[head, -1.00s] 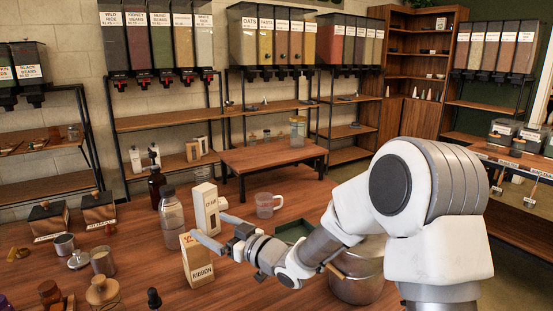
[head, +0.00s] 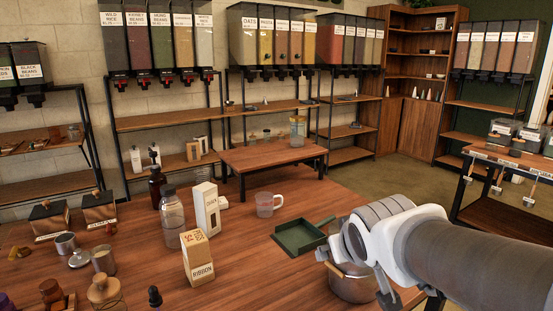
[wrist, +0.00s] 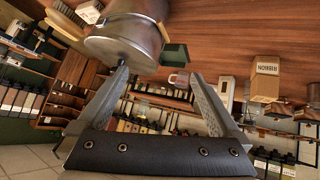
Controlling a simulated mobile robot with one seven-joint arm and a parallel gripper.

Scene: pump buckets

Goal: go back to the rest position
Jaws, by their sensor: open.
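My gripper (wrist: 160,75) is open in the wrist view, its two long grey fingers spread wide with nothing between them. The wrist view is upside down. In the head view my arm reaches in from the right and its end is over the metal pot (head: 352,286); the fingers are mostly hidden there. The pot also shows large in the wrist view (wrist: 125,42), close beyond the left finger. I cannot tell whether the gripper touches it.
A green dustpan (head: 303,237), a clear mug (head: 266,205), a ribbon box (head: 197,258), a white carton (head: 206,208) and a bottle (head: 171,219) stand left of my arm. Several jars crowd the left. The wooden table (head: 245,265) is bare between box and pot.

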